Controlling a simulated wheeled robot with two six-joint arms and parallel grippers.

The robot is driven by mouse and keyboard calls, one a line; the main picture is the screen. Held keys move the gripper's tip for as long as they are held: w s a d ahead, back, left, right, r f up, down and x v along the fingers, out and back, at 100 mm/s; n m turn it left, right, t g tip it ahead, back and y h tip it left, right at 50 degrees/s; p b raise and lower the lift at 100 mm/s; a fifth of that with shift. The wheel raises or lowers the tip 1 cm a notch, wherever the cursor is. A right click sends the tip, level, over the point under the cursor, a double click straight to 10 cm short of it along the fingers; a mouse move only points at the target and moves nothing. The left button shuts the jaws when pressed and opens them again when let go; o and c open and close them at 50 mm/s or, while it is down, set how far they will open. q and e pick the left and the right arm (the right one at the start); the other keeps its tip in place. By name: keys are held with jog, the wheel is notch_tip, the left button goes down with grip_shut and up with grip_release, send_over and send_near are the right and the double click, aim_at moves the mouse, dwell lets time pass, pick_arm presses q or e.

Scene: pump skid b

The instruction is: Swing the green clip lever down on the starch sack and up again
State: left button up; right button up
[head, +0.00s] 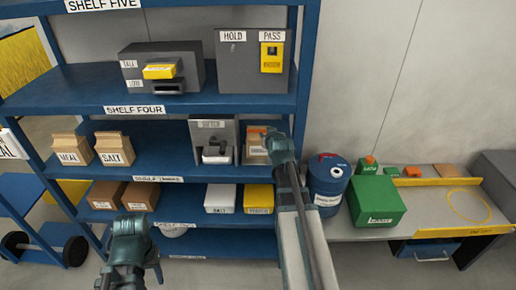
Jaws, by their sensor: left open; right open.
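My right gripper (274,139) reaches up in front of the right end of the middle shelf. A tan sack (254,153) stands there, partly hidden behind it; its label is too small to read. An orange-brown patch shows at its top. I cannot make out a green clip lever; it may be hidden by the gripper. Whether the gripper touches the sack I cannot tell. My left gripper (131,226) is open, low in front of the bottom shelves, away from the sack. Two more tan sacks, labelled MEAL (73,150) and SALT (114,150), stand further left on that shelf.
A grey device (213,140) stands just left of the partly hidden sack. Grey boxes (253,62) stand on shelf four above. A blue drum (328,185) and a bench with a green box (376,202) stand to the right. Boxes (220,197) fill the shelf below.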

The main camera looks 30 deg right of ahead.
jog(key=p+v, duration=0.2)
jog(key=v, duration=0.5)
jog(key=shift+p, duration=0.35)
